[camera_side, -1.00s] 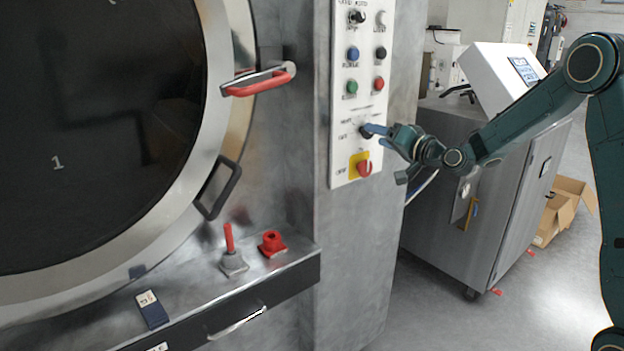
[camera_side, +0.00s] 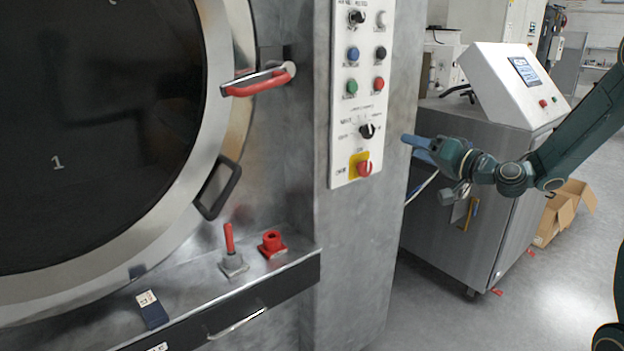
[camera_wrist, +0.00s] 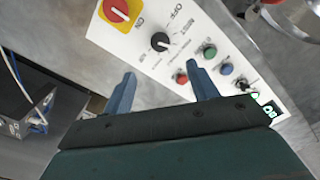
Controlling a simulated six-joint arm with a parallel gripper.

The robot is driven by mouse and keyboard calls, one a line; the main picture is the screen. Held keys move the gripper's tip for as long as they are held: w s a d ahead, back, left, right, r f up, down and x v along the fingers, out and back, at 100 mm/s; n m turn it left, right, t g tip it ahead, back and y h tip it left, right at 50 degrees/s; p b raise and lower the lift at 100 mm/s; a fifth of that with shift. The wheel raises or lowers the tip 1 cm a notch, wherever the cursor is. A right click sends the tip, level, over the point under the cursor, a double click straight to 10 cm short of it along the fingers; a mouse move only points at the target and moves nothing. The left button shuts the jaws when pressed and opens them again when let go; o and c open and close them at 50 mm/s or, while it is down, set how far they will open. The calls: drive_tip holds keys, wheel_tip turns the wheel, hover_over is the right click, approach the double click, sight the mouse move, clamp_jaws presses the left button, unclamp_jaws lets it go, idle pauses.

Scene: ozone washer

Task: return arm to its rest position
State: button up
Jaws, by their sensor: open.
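My gripper (camera_side: 418,147) is to the right of the white control panel (camera_side: 344,100) in the side view, apart from it and empty. In the wrist view my gripper (camera_wrist: 160,85) shows two blue fingers spread apart, with the panel (camera_wrist: 145,35) beyond them. The black selector knob (camera_side: 367,131) is in full view on the panel, and nothing touches it. It also shows in the wrist view (camera_wrist: 160,41). The red rotary switch (camera_side: 364,168) on its yellow plate is below the knob.
The washer's round door with a red handle (camera_side: 258,83) is at the left. A ledge below carries a red-handled lever (camera_side: 230,245) and a red button block (camera_side: 272,243). A grey cabinet (camera_side: 455,235) with a tilted screen console stands behind my gripper. Open floor lies at the right.

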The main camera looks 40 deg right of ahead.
drive_tip(key=shift+a, duration=0.1)
drive_tip(key=s+a+n+g+y, duration=0.2)
drive_tip(key=s+a+n+g, duration=0.15)
drive_tip(key=a, duration=0.35)
drive_tip(key=s+a+n+g+y, duration=0.2)
drive_tip(key=s+a+n+g, duration=0.15)
drive_tip(key=a, duration=0.45)
drive_tip(key=s+f+n+g+h, duration=0.1)
drive_tip(key=s+g+h, duration=0.3)
drive_tip(key=s, duration=1.7)
drive_tip(key=shift+d+f+g, duration=0.15)
drive_tip(key=shift+f+g, duration=0.35)
drive_tip(key=shift+g, duration=0.2)
